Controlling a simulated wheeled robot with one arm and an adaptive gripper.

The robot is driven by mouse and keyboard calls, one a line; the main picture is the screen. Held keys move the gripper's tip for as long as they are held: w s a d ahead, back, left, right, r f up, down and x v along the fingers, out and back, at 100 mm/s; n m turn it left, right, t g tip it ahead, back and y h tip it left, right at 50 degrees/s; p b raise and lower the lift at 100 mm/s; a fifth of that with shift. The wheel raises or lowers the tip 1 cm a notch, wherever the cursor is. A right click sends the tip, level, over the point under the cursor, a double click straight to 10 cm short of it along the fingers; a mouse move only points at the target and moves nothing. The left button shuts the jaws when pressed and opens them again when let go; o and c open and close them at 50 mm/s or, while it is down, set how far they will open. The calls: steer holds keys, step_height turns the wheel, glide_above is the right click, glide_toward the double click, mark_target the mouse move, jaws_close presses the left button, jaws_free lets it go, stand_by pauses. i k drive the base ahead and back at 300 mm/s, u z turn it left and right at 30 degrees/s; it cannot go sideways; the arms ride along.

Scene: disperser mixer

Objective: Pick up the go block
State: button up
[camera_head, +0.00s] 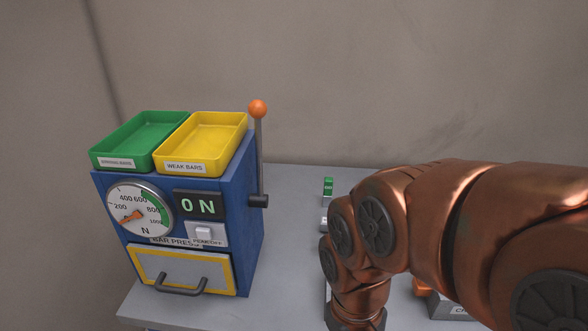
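I cannot make out a block marked "go". A small green block-like piece (328,186) stands upright at the back of the table, left of my arm; no lettering on it is readable. A pale piece (323,222) shows just below it, partly covered by my arm. My copper arm reaches in from the right and bends down at the middle of the view. My gripper is out of view below the bottom edge. The arm hides much of the table's right side.
A blue bar press machine (252,222) stands at the left with a dial, an "ON" display and a drawer. Green (112,163) and yellow (222,162) trays sit on top. An orange-knobbed lever (258,110) rises at its right. A grey labelled object (446,308) is partly hidden.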

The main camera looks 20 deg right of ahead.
mark_target(327, 197)
steer(key=u, duration=2.15)
steer(key=k, duration=1.8)
steer(key=z, duration=0.15)
steer(key=i, duration=0.5)
steer(key=u, duration=0.05)
